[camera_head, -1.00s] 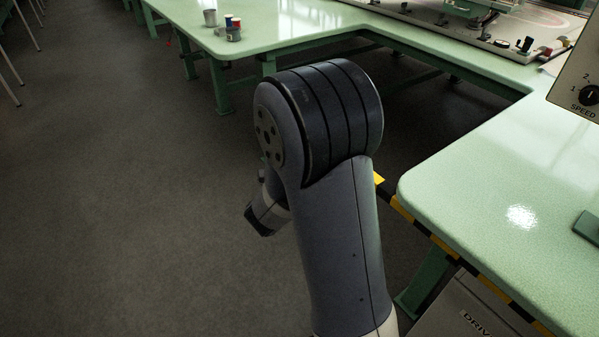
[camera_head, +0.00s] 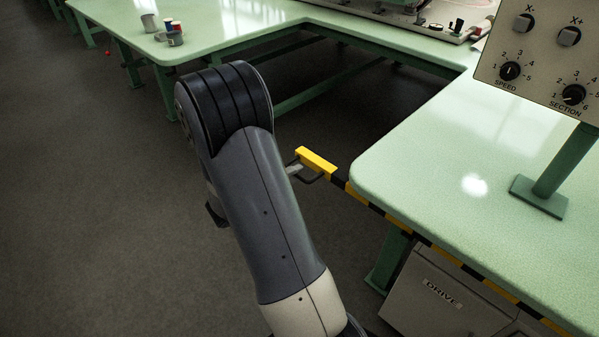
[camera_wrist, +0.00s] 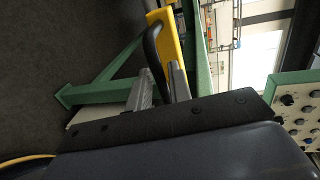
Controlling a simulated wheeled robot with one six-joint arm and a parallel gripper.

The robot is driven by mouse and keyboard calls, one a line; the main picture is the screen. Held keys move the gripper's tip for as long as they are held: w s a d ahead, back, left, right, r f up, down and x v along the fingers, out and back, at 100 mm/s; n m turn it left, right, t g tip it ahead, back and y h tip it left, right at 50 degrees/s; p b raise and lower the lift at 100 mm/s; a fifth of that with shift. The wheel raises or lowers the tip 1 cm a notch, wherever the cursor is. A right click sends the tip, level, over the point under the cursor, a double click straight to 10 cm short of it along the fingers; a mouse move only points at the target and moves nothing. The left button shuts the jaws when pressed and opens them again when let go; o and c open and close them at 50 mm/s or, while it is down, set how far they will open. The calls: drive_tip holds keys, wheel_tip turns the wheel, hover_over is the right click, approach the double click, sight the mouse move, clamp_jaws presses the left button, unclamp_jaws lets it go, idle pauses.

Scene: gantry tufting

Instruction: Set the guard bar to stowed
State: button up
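The guard bar is yellow-and-black striped along the right table's edge, with a yellow end block (camera_head: 317,162) past the table corner. A black loop handle (camera_head: 308,178) is on the block. In the wrist view the yellow block (camera_wrist: 174,45) and black handle (camera_wrist: 150,45) stand just ahead of my gripper (camera_wrist: 160,72). The handle's lower part runs between the two close-set metal fingers and fills the narrow gap, so the gripper looks shut on it. In the head view my arm hides most of the gripper (camera_head: 294,169); only a fingertip shows at the handle.
The green right table (camera_head: 430,150) carries a control panel (camera_head: 540,60) on a post (camera_head: 565,165). A drive cabinet (camera_head: 440,300) stands below. Cups and spools (camera_head: 172,32) sit on the far table (camera_head: 225,25). Dark floor (camera_head: 80,200) at left is clear.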

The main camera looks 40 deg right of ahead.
drive_tip(key=shift+x, duration=1.5)
clamp_jaws()
